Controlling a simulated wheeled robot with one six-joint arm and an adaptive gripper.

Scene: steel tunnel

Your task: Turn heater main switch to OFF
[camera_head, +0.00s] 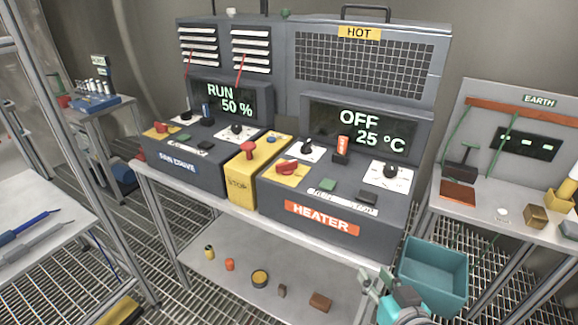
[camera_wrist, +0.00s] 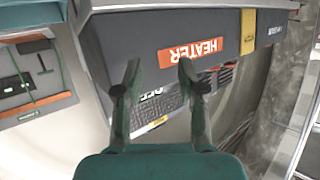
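The heater (camera_head: 330,205) stands on the right of the middle bench, with an orange HEATER label (camera_head: 321,218). Its display (camera_head: 370,130) reads OFF and 25 °C. A red rotary switch (camera_head: 287,167) sits on a yellow plate at the left of its sloped panel. Black knobs, an upright orange-and-black lever and a green button share the panel. My gripper (camera_head: 376,284) is low in front of the heater, apart from it. In the wrist view my gripper (camera_wrist: 160,80) is open and empty, with the heater (camera_wrist: 130,50) and its label seen upside down beyond the fingers.
A yellow box with a red knob (camera_head: 241,178) adjoins the heater's left side, then a unit reading RUN 50 % (camera_head: 185,170). A teal bin (camera_head: 434,270) stands near my gripper. An EARTH panel (camera_head: 515,130) is at right. Small items lie on the lower shelf (camera_head: 230,285).

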